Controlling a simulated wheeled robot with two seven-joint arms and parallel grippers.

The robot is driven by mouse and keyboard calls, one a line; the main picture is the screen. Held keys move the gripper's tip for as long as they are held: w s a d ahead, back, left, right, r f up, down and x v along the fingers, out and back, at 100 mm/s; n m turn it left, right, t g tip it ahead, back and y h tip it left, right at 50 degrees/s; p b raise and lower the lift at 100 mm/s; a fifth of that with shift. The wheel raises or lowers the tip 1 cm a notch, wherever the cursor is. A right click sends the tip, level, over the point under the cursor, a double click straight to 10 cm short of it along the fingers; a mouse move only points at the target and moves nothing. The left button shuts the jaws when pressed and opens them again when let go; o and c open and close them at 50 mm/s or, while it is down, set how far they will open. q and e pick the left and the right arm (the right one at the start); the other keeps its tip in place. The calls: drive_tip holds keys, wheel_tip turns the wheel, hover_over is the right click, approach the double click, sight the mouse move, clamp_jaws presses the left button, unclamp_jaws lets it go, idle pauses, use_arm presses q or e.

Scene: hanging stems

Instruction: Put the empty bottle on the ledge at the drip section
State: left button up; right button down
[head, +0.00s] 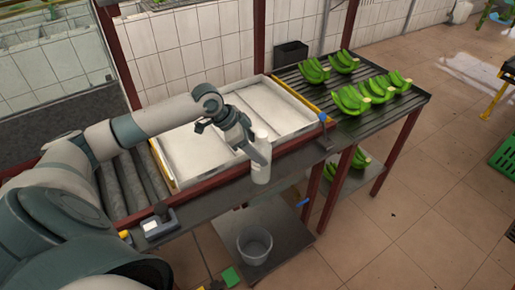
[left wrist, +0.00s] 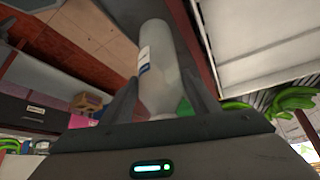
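The empty bottle (head: 260,165) is white and upright in the head view, in front of the white tray section. My left gripper (head: 252,146) is closed around it; in the left wrist view the bottle (left wrist: 158,75) stands between the two fingers. The grey ledge (head: 205,208) runs along the front of the bench. The bottle's base overlaps the ledge in the head view; I cannot tell whether it touches. The dark slatted section (head: 385,118), apparently the drip section, is at the right with green banana bunches on it. My right gripper is not in view.
A white two-part tray (head: 275,102) fills the bench's middle, with rollers (head: 118,185) at its left. A device with a blue-white face (head: 160,224) sits on the ledge's left part. A grey bucket (head: 254,244) stands on the lower shelf. More bananas (head: 360,158) lie under the slats.

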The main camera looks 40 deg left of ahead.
use_arm(q)
drive_tip(key=shift+o, duration=1.3)
drive_tip(key=shift+r, duration=0.1)
drive_tip(key=b+v, duration=0.3)
drive_tip(key=v, duration=0.9)
drive_tip(key=shift+d, duration=0.1)
